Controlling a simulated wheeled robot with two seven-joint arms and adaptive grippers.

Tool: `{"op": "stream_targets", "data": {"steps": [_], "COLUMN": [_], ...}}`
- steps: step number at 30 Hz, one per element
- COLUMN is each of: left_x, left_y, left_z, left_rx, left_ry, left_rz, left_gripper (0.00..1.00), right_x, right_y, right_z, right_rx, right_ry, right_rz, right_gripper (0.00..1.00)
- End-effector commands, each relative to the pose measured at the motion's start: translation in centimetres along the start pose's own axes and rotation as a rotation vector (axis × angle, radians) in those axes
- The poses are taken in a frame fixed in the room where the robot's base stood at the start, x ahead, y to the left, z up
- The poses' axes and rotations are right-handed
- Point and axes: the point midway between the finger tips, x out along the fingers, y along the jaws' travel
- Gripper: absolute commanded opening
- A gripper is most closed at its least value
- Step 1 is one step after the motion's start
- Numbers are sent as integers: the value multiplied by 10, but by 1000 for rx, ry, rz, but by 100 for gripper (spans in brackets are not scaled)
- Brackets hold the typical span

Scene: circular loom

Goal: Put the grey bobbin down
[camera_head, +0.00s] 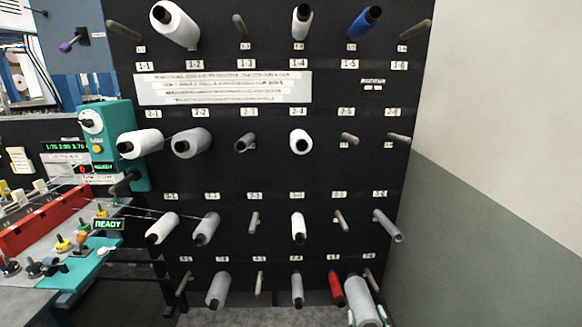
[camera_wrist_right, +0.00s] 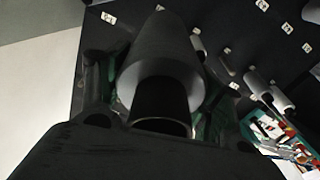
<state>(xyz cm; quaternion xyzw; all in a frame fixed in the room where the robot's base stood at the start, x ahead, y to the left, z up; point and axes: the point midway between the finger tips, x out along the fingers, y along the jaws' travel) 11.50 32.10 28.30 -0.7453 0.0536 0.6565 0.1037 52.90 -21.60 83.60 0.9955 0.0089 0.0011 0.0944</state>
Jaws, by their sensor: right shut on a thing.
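The grey bobbin (camera_wrist_right: 163,58) is between the two fingers of my right gripper (camera_wrist_right: 158,85) in the right wrist view. The gripper is shut on it, one finger on each side. The bobbin's dark hollow end faces the camera and its narrower end points at the black panel. In the head view this bobbin (camera_head: 361,300) is at the bottom edge, in front of the lower right peg (camera_head: 371,278). Only a little of the gripper shows there. I cannot tell whether the bobbin is around that peg. My left gripper is not in view.
The black peg panel (camera_head: 330,110) holds several white and grey bobbins, a blue one (camera_head: 364,22) at the top and a red one (camera_head: 336,288) just left of the held bobbin. Several pegs are bare. The loom (camera_head: 45,225) stands left, a plain wall (camera_head: 490,130) right.

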Motion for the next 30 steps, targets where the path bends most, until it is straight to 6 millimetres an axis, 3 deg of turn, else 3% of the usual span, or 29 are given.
{"op": "stream_targets", "data": {"steps": [9,30], "left_x": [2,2], "left_y": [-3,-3], "left_z": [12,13], "left_rx": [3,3], "left_ry": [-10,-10], "left_rz": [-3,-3], "left_gripper": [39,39], "right_x": [-24,-25], "right_y": [3,2], "right_z": [-4,-4], "right_rx": [-4,-5], "right_ry": [1,0], "right_rz": [18,18], "right_gripper": [9,9]}}
